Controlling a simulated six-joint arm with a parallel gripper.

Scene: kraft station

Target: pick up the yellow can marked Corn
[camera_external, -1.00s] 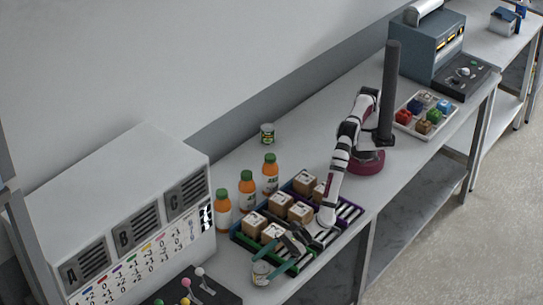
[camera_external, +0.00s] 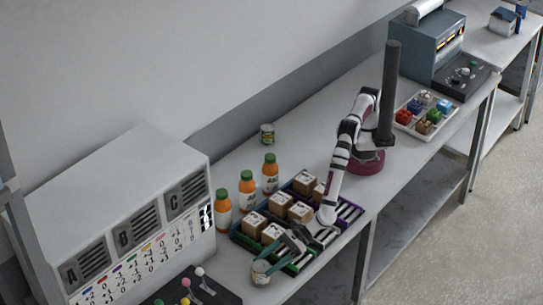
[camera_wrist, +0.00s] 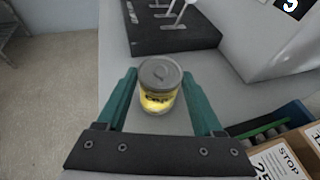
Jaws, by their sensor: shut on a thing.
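The yellow can (camera_wrist: 158,100) with a grey lid stands between the two green fingers of my gripper (camera_wrist: 159,82) in the wrist view. Part of a dark word shows on its yellow label, too small to read surely. My gripper is shut on the can, one finger on each side. In the external view the can (camera_external: 261,275) is at the near end of the bench, at the tips of my gripper (camera_external: 266,264). It looks upright, and I cannot tell any gap beneath it.
A crate rack (camera_external: 240,238) with several cardboard boxes (camera_external: 274,233) lies beside my gripper. Several orange bottles (camera_external: 247,190) stand behind it. A black lever panel (camera_wrist: 170,33) is just beyond the can. Another can (camera_external: 267,134) stands near the wall.

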